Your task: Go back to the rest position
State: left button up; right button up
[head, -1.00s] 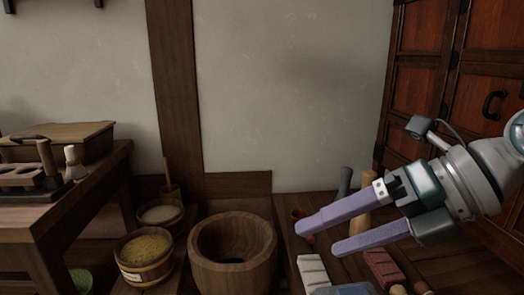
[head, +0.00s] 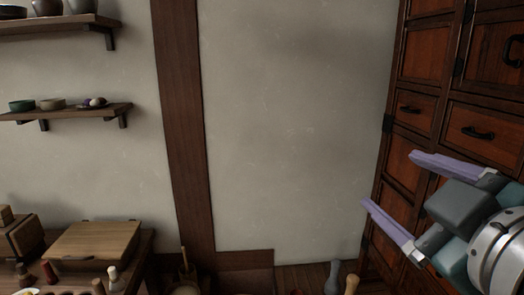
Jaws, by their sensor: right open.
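My right gripper (head: 388,180) is at the right of the head view, in front of the dark wooden cabinet (head: 420,85). Its two purple fingers are spread apart, with nothing between them. They point up and to the left. My left gripper is not in view.
A wooden table with a lidded box (head: 97,242) and small items stands at the lower left. Two wall shelves (head: 85,113) hold bowls and jars. A grey pestle (head: 333,277) and a pale wooden one (head: 351,284) show at the bottom edge. The wall between is bare.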

pick_arm(q)
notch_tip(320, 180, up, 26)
jog(key=p, duration=2.3)
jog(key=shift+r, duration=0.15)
pick_arm(e)
jog(key=s+d+r+m+g, duration=0.1)
jog(key=s+r+m+g, duration=0.2)
jog(key=s+r+g, duration=0.3)
jog(key=s+d+r+m+g, duration=0.2)
jog(key=s+r+m+g, duration=0.2)
jog(key=s, duration=1.2)
notch_tip(320, 180, up, 2)
jog(key=shift+s+g+h, duration=0.15)
jog(key=shift+g+h, duration=0.25)
jog(key=shift+g, duration=0.7)
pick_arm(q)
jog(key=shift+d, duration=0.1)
